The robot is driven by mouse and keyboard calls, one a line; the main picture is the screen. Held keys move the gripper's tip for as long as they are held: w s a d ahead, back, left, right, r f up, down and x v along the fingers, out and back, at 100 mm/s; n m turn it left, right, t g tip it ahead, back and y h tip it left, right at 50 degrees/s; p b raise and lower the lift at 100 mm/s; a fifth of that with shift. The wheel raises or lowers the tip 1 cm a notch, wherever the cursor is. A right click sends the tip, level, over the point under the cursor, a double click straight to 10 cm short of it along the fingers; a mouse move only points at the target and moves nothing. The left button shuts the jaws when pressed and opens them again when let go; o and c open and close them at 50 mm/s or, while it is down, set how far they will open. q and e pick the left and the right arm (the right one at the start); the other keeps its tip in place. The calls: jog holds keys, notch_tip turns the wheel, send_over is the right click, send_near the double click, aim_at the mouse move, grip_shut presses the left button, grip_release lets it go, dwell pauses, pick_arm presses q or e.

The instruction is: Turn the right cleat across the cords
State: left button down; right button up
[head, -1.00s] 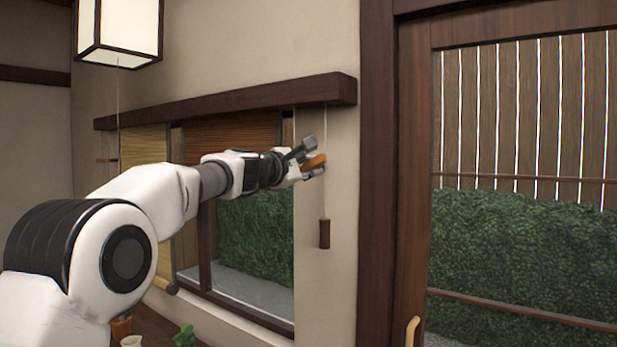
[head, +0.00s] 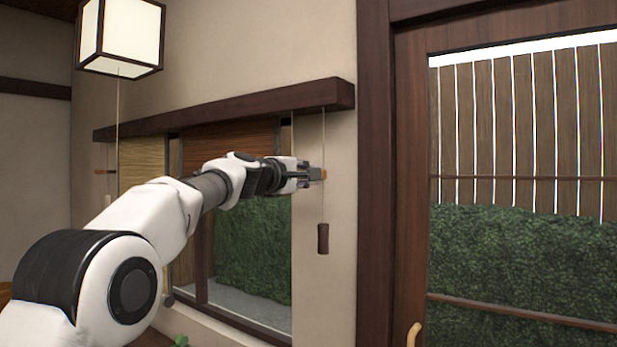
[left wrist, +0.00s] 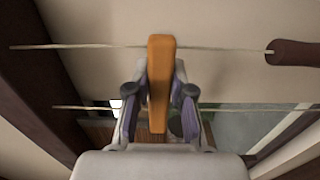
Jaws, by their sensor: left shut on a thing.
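The right cleat (left wrist: 160,75), an orange-brown wooden bar, stands upright in the left wrist view between the fingers of my left gripper (left wrist: 159,100). The gripper is shut on it. There the cleat lies crosswise to two pale cords (left wrist: 100,46) that run sideways behind it. My right gripper is out of view.
A dark beam (head: 230,109) runs above the window with its rolled blinds (head: 145,165). A wood-framed glass door (head: 408,180) stands to the right.

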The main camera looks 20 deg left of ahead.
pick_arm(q)
jog(key=c, duration=1)
grip_release()
jog(key=v, duration=1.2)
jog(key=shift+w, duration=0.1)
